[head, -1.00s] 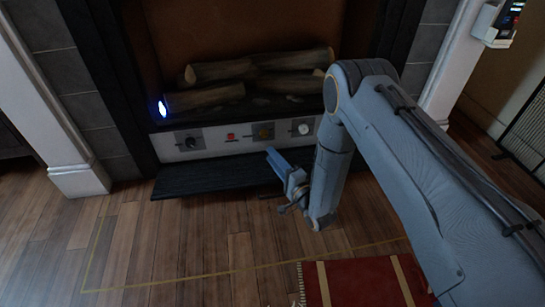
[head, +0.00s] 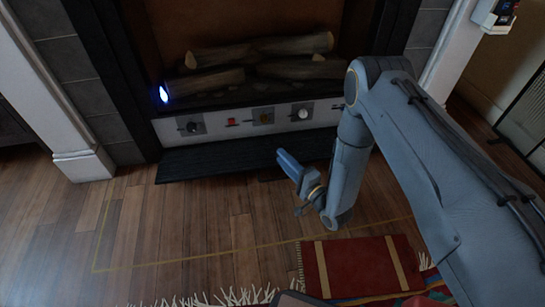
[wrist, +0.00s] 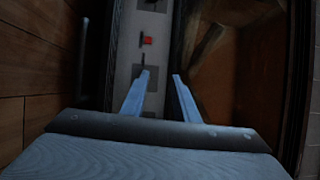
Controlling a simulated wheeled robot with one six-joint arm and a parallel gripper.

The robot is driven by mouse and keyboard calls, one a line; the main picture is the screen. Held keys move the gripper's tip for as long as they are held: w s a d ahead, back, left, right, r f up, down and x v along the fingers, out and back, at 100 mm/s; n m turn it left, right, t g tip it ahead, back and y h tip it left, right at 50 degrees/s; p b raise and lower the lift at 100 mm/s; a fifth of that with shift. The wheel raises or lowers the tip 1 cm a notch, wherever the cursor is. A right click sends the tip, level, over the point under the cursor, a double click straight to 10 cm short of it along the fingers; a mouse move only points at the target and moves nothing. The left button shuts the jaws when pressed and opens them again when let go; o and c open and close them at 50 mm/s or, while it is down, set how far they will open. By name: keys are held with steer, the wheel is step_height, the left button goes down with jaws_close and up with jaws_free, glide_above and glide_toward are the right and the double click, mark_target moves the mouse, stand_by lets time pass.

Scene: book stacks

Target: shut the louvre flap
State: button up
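The louvre flap (head: 215,160) is a dark slatted panel along the bottom of the fireplace, below the white control strip. It sticks outward over the floor and looks open. My gripper (head: 287,162) is in front of the flap's right part and hides some of it. I see no clear contact, and the exact gap cannot be told. In the wrist view the two blue fingers of my gripper (wrist: 161,76) are apart with nothing between them. A dark band left of the control strip there may be the flap, but it is too dark to tell.
The control strip (head: 248,120) has knobs and a red switch (head: 231,122). Logs (head: 260,50) lie in the firebox above, with a blue-white glow at left. A red rug (head: 360,267) lies at front right. The wooden floor (head: 190,225) left of my arm is clear.

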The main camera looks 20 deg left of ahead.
mark_target(272, 179)
steer(key=d+f+g, duration=0.1)
steer(key=f+g, duration=0.1)
steer(key=f, duration=0.1)
steer(key=s+d+f+g+b, duration=0.1)
steer(key=f+g, duration=0.1)
steer(key=f, duration=0.1)
steer(key=s+d+f+n+g+h+b, duration=0.1)
steer(key=f+g, duration=0.2)
steer(key=f, duration=0.1)
steer(key=shift+s+d, duration=0.1)
steer(key=shift+s, duration=0.05)
steer(key=b+x, duration=0.3)
steer(key=x, duration=0.4)
steer(key=shift+a+f+b, duration=0.1)
steer(key=shift+a+b, duration=0.15)
steer(key=shift+b, duration=0.15)
jaws_close()
